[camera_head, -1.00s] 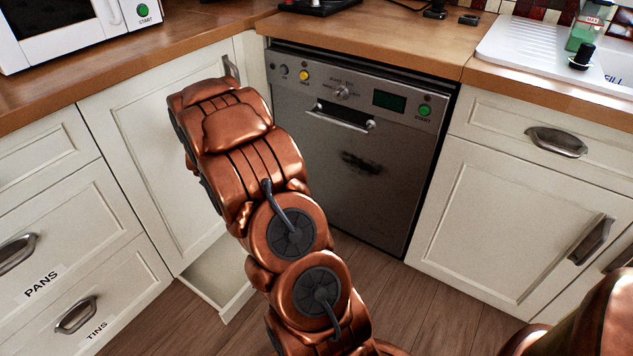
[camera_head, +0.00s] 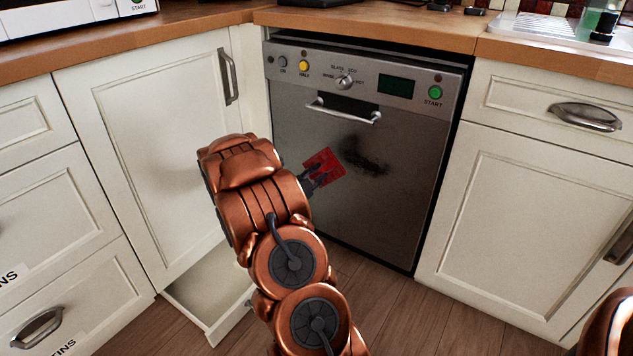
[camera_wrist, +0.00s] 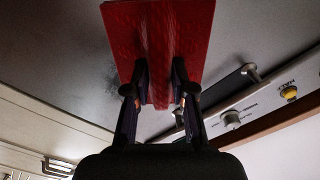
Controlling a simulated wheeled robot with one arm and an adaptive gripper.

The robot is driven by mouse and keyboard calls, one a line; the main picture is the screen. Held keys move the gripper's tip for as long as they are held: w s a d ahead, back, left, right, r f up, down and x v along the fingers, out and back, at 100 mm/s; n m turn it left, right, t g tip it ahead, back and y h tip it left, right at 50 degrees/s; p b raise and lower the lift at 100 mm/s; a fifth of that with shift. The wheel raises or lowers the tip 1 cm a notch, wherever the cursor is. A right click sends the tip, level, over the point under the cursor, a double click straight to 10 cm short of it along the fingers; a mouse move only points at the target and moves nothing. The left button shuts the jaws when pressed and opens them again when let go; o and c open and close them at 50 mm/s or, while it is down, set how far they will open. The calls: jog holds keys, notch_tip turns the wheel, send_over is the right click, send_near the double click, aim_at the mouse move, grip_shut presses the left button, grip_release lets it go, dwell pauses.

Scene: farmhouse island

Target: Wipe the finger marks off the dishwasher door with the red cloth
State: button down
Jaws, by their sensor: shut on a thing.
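The steel dishwasher door (camera_head: 300,135) is closed and upright under the worktop, with a dark smudge of marks (camera_head: 364,158) near its middle. The red cloth (camera_head: 327,166) is in my gripper (camera_head: 318,181), just left of the marks and in front of the door. In the wrist view, the red cloth (camera_wrist: 165,40) is pinched between the two fingers of my gripper (camera_wrist: 160,92), spread flat close to the door (camera_wrist: 60,45). I cannot tell whether it touches the steel. Part of the gripper is hidden behind my arm in the head view.
The dishwasher handle (camera_head: 344,112) sticks out above the marks, below the control panel with its green start button (camera_head: 435,92). A low drawer (camera_head: 215,290) stands open at the lower left of the dishwasher. White cupboards flank both sides.

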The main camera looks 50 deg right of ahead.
jog(key=shift+d+r, duration=0.1)
jog(key=shift+d, duration=1.15)
jog(key=shift+w+d+p, duration=0.15)
jog(key=shift+d+p, duration=0.2)
jog(key=shift+d, duration=1.35)
jog(key=shift+d, duration=0.95)
jog(key=shift+s+b, duration=0.35)
jog(key=shift+s, duration=0.9)
jog(key=shift+s+d+b, duration=0.15)
jog(key=shift+s+b, duration=0.25)
jog(key=shift+s, duration=0.95)
jog(key=shift+s+d+b, duration=0.1)
jog(key=shift+s+b, duration=0.3)
jog(key=shift+s, duration=0.95)
jog(key=shift+s+b, duration=0.6)
jog(key=shift+s, duration=2.05)
jog(key=shift+s+d+b, duration=0.2)
jog(key=shift+s+b, duration=0.2)
jog(key=shift+s, duration=1.75)
